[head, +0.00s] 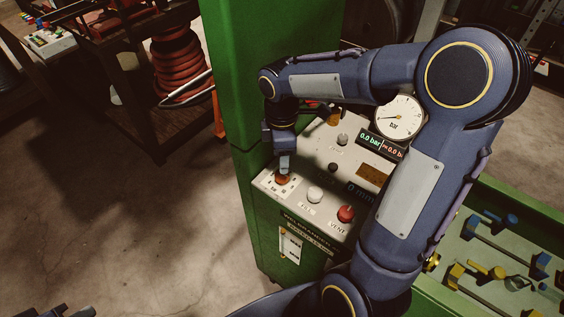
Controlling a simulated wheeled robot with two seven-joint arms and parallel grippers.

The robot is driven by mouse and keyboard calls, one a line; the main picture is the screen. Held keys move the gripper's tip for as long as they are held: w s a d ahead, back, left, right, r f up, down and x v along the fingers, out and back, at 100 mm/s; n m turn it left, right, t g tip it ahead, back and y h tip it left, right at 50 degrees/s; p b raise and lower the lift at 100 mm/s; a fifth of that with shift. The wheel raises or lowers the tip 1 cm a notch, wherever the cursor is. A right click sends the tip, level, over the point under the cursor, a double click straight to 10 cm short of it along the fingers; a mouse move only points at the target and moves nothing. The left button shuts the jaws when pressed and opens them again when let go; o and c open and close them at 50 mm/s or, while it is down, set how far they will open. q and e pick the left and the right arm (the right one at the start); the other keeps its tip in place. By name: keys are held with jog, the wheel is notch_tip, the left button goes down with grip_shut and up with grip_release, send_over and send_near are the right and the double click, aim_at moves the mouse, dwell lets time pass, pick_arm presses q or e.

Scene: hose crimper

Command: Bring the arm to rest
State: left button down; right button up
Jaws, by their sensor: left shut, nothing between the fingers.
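My left arm rises from the bottom of the head view, bends at upper right and reaches back left over the control panel (328,200). My left gripper (284,168) points down, shut and empty. Its fingertips are right at an orange-red button (282,180) at the panel's left front corner and partly cover it. I cannot tell whether they touch it. A white button (315,195) and a red knob (346,213) stand to the right along the front edge.
The round pressure gauge (398,116) and lit display (381,145) are close to my forearm. A green column (238,60) stands just left of the gripper. A green-edged tray (525,205) with blue and yellow parts lies at right. Red coiled hose (183,70) hangs at upper left.

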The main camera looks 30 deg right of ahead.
jog(key=shift+r, duration=0.35)
jog(key=shift+s+r, duration=0.1)
jog(key=s+a+r+m+t+y, duration=0.1)
jog(key=s+a+r+m+t, duration=0.1)
jog(key=s+m, duration=0.5)
jog(key=s+a+r+m+t+y, duration=0.2)
jog(key=s+m+t, duration=0.1)
jog(key=s+m, duration=0.4)
jog(key=shift+s+r+y, duration=0.25)
jog(key=shift+s+y, duration=0.05)
jog(key=shift+s, duration=0.95)
jog(key=shift+s+a+f+m+t, duration=0.15)
jog(key=shift+s+a+m+t, duration=0.15)
jog(key=shift+m, duration=0.3)
jog(key=shift+c, duration=0.4)
